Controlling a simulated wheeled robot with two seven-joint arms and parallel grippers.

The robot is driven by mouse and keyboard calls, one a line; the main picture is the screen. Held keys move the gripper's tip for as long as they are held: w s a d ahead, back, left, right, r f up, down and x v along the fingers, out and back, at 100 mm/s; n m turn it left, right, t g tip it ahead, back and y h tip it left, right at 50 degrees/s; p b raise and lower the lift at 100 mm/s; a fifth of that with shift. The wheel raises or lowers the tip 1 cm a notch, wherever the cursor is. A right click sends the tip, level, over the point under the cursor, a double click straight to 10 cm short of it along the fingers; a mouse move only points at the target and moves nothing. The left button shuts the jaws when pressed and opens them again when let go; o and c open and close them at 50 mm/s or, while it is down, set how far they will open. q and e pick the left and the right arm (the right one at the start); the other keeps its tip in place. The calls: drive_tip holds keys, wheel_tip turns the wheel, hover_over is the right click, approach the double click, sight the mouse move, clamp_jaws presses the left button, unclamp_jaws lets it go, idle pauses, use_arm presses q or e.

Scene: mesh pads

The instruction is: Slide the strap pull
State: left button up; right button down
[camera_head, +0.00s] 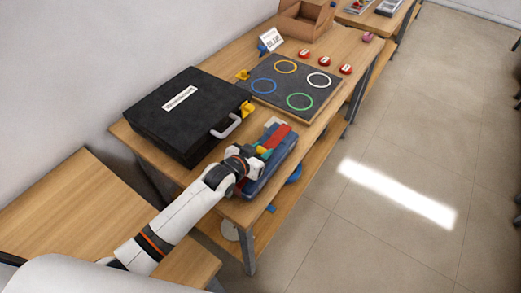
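A blue tray-like base (283,161) with a red strap-like piece (276,136) lies at the table's front edge, right of the black case. Small yellow and teal parts show beside the red piece, close to my gripper; I cannot tell which part is the pull. My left gripper (261,152) is low over the near half of the blue base, at or very near these parts. Its fingertips are too small and partly hidden to show whether they are open or hold anything. My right gripper is not in view.
A black case (186,112) with a pale handle and yellow latches stands left of the blue base. Behind are a dark board (292,84) with coloured rings, red buttons (325,61), a sign card (271,39) and a cardboard box (305,20).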

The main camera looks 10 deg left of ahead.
sight(274, 141)
use_arm(q)
clamp_jaws()
drive_tip(key=w+d+b, duration=0.1)
drive_tip(key=w, duration=0.1)
drive_tip(key=w+d+b, duration=0.1)
drive_tip(key=w, duration=0.1)
drive_tip(key=w+d+b, duration=0.1)
drive_tip(key=w, duration=0.2)
drive_tip(key=shift+w, duration=0.2)
drive_tip(key=o, duration=1.1)
unclamp_jaws()
drive_tip(key=shift+c, duration=0.2)
drive_tip(key=shift+s, duration=0.1)
drive_tip(key=v, duration=1.2)
drive_tip(key=shift+r, duration=0.1)
